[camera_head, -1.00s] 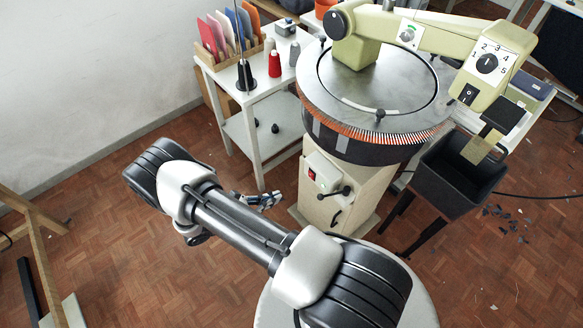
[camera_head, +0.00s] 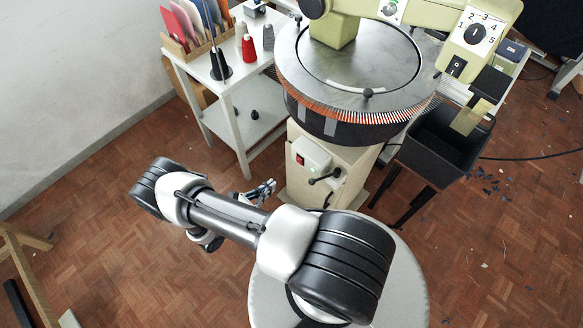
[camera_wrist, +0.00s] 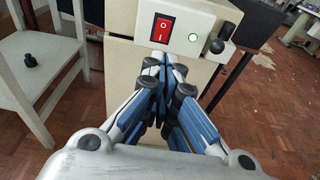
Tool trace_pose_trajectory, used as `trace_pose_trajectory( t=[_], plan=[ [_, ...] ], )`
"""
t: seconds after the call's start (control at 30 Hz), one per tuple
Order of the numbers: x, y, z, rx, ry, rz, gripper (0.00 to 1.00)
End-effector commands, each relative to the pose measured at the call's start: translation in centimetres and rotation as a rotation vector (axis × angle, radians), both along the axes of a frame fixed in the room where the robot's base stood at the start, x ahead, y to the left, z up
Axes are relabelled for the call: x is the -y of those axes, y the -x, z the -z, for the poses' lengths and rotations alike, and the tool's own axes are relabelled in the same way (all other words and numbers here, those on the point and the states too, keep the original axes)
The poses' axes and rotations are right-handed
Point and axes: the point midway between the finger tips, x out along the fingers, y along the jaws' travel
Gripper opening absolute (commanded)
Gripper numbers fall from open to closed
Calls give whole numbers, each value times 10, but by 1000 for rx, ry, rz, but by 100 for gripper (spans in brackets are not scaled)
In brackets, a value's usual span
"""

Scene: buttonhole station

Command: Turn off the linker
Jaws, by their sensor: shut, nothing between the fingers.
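The linker is a cream machine with a large round metal dial (camera_head: 360,62) ringed by orange-tipped points, on a cream pedestal. A box on the pedestal's front carries a red rocker switch (camera_head: 300,159), marked 1 and 0. In the wrist view the red switch (camera_wrist: 162,31) is upper centre, beside a green lamp (camera_wrist: 194,37) that appears lit and a black knob (camera_wrist: 226,31). My gripper (camera_wrist: 160,68) is shut and empty, its tips just below the switch in the picture. I cannot tell if they touch the box. In the head view my gripper (camera_head: 266,188) is left of the pedestal.
A white side table (camera_head: 228,92) with thread cones and coloured cards stands left of the linker. A black bin (camera_head: 440,150) on legs stands right. A black rocker switch (camera_head: 456,66) and numbered dial (camera_head: 478,34) sit on the linker's upper arm. Floor at left is open.

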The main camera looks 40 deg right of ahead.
Motion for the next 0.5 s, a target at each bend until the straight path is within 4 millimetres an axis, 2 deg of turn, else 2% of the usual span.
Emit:
trace_pose_trajectory(
  t=[0.3, 0.5],
  plan=[
    [69, -3, 15, -2, 0, 8, 0],
    [101, -7, 14, 0, -1, 5, 0]
  ],
)
